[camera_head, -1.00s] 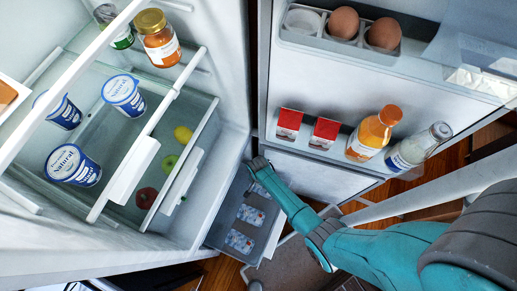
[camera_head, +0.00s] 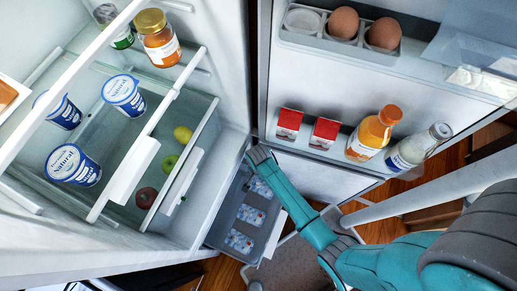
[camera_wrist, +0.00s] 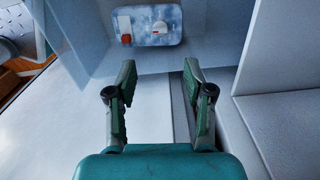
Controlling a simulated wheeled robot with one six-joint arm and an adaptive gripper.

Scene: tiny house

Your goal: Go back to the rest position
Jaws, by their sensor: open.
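My gripper (camera_wrist: 159,76) is open and empty in the wrist view, its two fingers apart with nothing between them. In the head view the gripper end (camera_head: 260,155) is above the far end of a pulled-out lower drawer (camera_head: 218,232), near the hinge side of the open fridge door (camera_head: 322,176). My teal arm reaches there from the lower right. The fingertips are too small to make out in the head view.
The drawer holds several clear packs (camera_head: 239,241); one pack (camera_wrist: 148,26) shows beyond the fingers. Left are fridge shelves with yogurt cups (camera_head: 73,166), a jar (camera_head: 158,38) and a fruit drawer (camera_head: 203,135). Door shelves hold eggs (camera_head: 343,23), cartons (camera_head: 289,124) and bottles (camera_head: 374,134).

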